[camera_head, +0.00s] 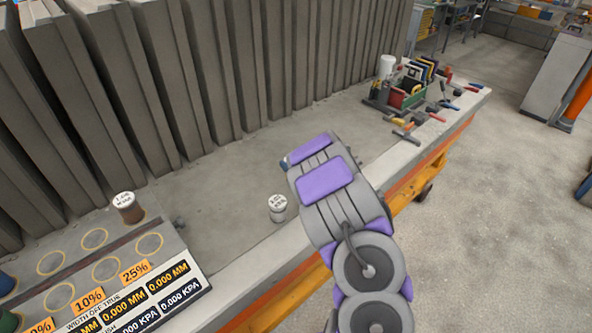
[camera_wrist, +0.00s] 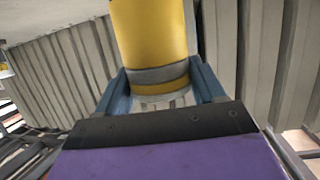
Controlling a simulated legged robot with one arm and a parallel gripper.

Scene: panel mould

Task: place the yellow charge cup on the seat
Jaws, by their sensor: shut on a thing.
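The yellow charge cup (camera_wrist: 150,32) fills the upper middle of the wrist view, with a grey band near its lower end. My gripper (camera_wrist: 160,84) is shut on it, one blue finger on each side. In the head view my arm's purple and grey links hide the cup and nearly all of the gripper. A board at the lower left carries several yellow rings, among them one ring (camera_head: 149,245) above the 25% label and another ring (camera_head: 106,268) above the 10% label. These rings look empty. I cannot tell which is the seat.
A brown cup with a white lid (camera_head: 128,208) stands at the board's back edge. A grey-white cup (camera_head: 278,208) stands on the bench (camera_head: 225,190) left of my arm. Grey upright panels (camera_head: 150,80) line the back. A tool crate (camera_head: 405,92) and loose tools lie far right.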

